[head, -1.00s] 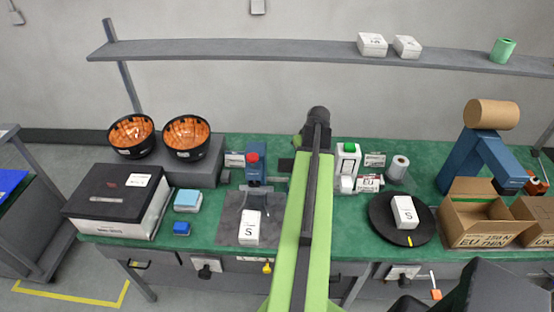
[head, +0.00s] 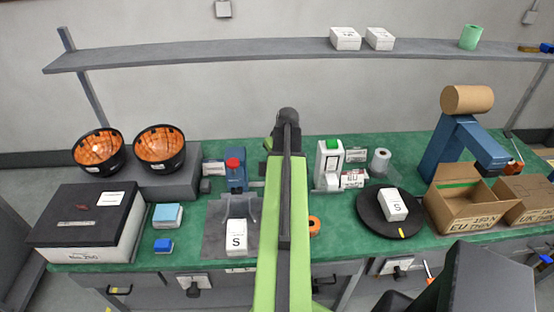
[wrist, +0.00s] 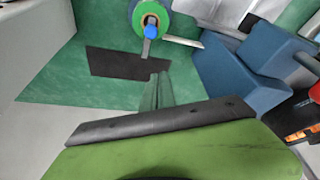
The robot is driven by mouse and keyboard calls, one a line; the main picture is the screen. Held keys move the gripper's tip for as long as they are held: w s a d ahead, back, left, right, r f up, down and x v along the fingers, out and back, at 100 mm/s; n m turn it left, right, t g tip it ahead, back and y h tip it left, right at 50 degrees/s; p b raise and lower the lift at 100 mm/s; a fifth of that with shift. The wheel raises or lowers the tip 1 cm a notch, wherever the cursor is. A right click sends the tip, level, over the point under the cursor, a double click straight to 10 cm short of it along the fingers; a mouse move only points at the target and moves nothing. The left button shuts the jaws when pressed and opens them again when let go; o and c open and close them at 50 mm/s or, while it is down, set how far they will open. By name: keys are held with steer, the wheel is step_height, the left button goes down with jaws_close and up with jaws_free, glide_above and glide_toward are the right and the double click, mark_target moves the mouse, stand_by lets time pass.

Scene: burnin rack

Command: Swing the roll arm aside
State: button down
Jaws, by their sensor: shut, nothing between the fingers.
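In the wrist view a round roll (wrist: 150,17) with a green rim and a blue hub is at the top. A short grey metal bar (wrist: 147,48) hangs below its hub; I take these for the roll arm, but cannot be sure. My gripper (wrist: 157,84) shows as narrow grey-green fingers, shut and empty, just below the bar over a black patch (wrist: 108,62). There is a small gap between fingertips and bar. In the head view my green arm covers the middle of the bench, and the gripper and most of the roll's area are hidden.
A blue press with a red knob (head: 234,164) stands left of my arm. A white-and-green device (head: 329,163), an orange ring (head: 315,226) and a black turntable (head: 374,226) are to its right. A blue stand (head: 446,149) and open carton (head: 455,204) stand farther right.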

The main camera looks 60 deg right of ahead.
steer(key=b+x, duration=0.5)
steer(key=x, duration=0.2)
steer(key=s, duration=0.1)
steer(key=s+a, duration=0.2)
steer(key=s, duration=0.1)
steer(key=shift+a+r, duration=0.1)
steer(key=shift+r, duration=0.2)
